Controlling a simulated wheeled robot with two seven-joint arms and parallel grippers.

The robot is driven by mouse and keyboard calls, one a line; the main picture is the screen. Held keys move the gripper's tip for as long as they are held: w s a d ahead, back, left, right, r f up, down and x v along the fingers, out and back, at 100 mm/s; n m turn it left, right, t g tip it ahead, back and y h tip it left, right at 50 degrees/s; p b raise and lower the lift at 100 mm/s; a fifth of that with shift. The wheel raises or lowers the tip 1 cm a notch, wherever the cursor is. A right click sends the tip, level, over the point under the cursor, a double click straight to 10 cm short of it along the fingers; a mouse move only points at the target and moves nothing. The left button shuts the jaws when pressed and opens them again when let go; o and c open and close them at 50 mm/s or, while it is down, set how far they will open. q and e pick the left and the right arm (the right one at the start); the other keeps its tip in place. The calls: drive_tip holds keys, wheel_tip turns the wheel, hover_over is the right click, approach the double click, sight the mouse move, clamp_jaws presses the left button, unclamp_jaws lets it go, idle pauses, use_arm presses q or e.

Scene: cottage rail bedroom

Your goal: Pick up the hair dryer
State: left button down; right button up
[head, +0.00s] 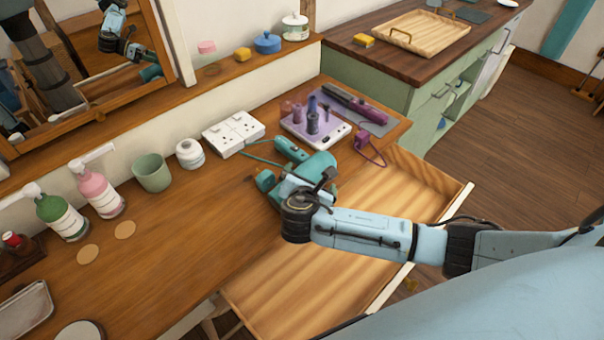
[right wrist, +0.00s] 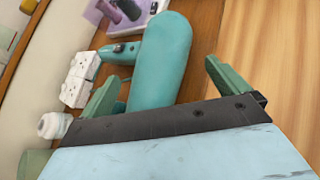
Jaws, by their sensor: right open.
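The teal hair dryer (head: 318,166) lies on the wooden counter near its front edge, partly hidden by my right gripper in the head view. Its handle (head: 290,149) points toward the wall sockets. My right gripper (head: 297,182) is over the dryer's near end. In the right wrist view, the rounded teal body (right wrist: 160,62) lies between the two spread green fingers of my right gripper (right wrist: 162,72). The gripper is open; I cannot tell whether either finger touches the dryer. My left gripper is not in view.
A white socket block (head: 233,133) stands behind, with a teal cord near it. A tray (head: 316,128) with bottles and a purple straightener (head: 355,103) are farther right. A green cup (head: 152,172) and pump bottles are left. An open drawer (head: 300,285) extends below the counter edge.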

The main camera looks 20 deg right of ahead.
sight(311, 178)
drive_tip(key=x, duration=0.3)
drive_tip(key=shift+w+f+b, duration=0.1)
drive_tip(key=shift+f+b, duration=0.1)
drive_tip(key=shift+b, duration=0.15)
drive_tip(key=c, duration=1.4)
